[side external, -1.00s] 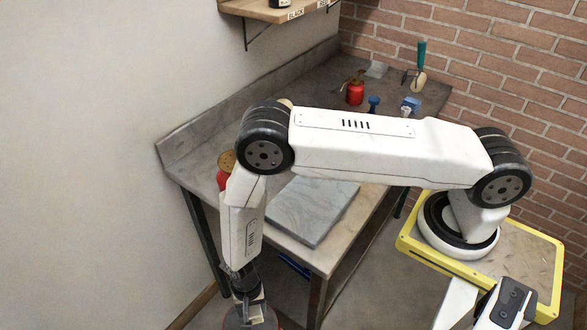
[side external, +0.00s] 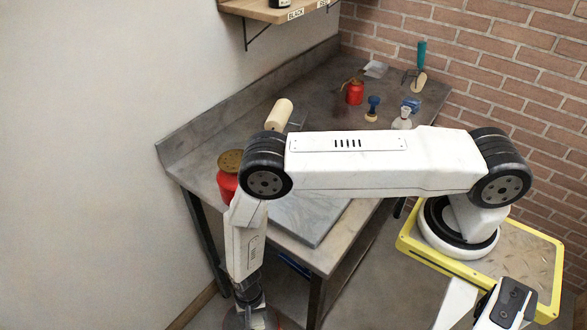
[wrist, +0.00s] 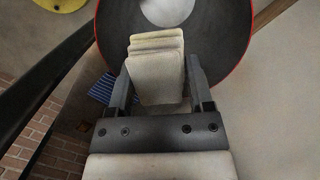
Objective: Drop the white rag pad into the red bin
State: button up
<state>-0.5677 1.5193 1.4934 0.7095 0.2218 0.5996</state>
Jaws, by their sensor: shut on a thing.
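The white rag pad (wrist: 157,68) is a folded, layered off-white block in the wrist view. My gripper (wrist: 160,88) is shut on it, one dark finger on each side. The red bin (wrist: 225,40) shows behind the pad as a round dark interior with a thin red rim. The pad overlaps the bin's opening in this view. In the side external view my gripper (side external: 252,312) is at the bottom edge, at the bin (side external: 232,322), which is mostly cut off. The pad is hard to make out there.
A pale object (wrist: 167,10) shows against the bin's dark interior. The workbench (side external: 215,140) stands behind my arm, with a red container (side external: 228,183) near its left corner and a grey slab (side external: 315,215) on it. A yellow round thing (wrist: 62,3) is at the wrist view's top left.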

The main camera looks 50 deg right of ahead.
jog(key=shift+f, duration=0.65)
jog(key=o, duration=1.3)
jog(key=shift+r, duration=0.15)
jog(key=shift+w+d+r, duration=0.15)
jog(key=shift+r, duration=1.1)
jog(key=shift+w+d+r, duration=0.1)
jog(key=shift+r, duration=1.1)
jog(key=shift+w+d+r, duration=0.15)
jog(key=shift+r, duration=1.1)
